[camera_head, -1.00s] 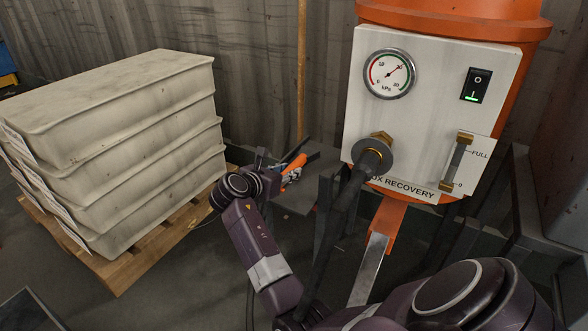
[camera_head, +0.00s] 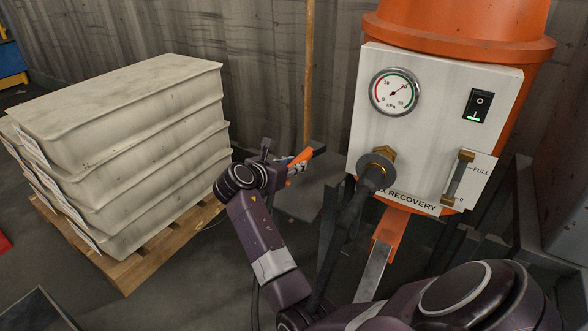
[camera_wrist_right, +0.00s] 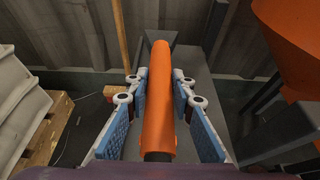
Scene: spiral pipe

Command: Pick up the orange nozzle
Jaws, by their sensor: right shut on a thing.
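The orange nozzle (camera_wrist_right: 159,95) is a long orange tube with a dark lower end in the right wrist view. It runs between the blue finger pads of my right gripper (camera_wrist_right: 160,86), which is shut on it. In the head view the orange nozzle (camera_head: 301,161) shows small at the tip of my right gripper (camera_head: 294,167), partly hidden by the fingers. It appears above the grey metal stand (camera_head: 300,198). My left gripper is not in view.
Just right stands an orange recovery unit (camera_head: 462,20) with a white gauge panel (camera_head: 435,100) and a dark hose (camera_head: 342,225). At left, stacked pale trays (camera_head: 125,85) rest on a wooden pallet (camera_head: 128,272). A corrugated wall (camera_head: 265,60) and upright pole (camera_head: 309,70) stand behind.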

